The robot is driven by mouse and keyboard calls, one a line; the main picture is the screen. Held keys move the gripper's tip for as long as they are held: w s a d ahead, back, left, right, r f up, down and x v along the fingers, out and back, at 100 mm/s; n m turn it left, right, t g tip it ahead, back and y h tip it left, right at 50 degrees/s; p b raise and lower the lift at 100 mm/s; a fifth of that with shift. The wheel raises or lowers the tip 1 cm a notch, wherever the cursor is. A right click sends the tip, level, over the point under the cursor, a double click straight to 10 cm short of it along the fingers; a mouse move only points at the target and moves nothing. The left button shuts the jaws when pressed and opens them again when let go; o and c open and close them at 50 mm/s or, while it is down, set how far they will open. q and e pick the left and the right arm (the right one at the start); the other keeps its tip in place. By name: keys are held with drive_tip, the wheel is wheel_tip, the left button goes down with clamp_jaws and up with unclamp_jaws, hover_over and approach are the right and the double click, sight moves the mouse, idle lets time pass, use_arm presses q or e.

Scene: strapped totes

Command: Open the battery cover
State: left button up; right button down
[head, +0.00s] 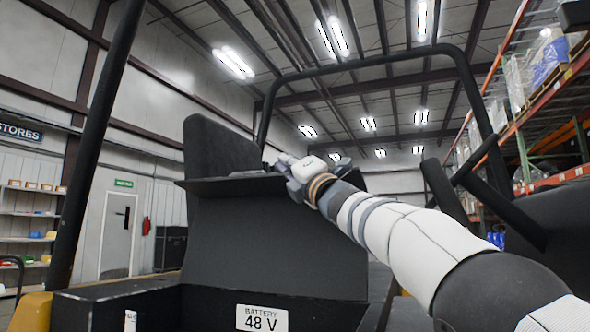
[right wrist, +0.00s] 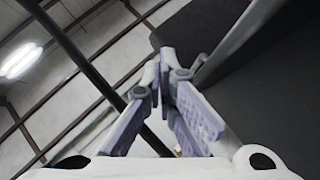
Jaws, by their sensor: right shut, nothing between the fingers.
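The black battery cover (head: 275,235) stands as a broad dark panel in the middle of the head view, with a flat lip along its upper edge. A white label (head: 262,318) reading "BATTERY 48 V" is below it. My left gripper is not in view.
A black seat back (head: 215,150) rises behind the lip. The vehicle's dark frame posts (head: 100,140) stand at the left and arch over the middle. A dark steering column (head: 480,170) is right of my arm. Shelving racks (head: 545,120) are farther right.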

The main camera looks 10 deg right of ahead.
drive_tip(key=v, duration=1.2)
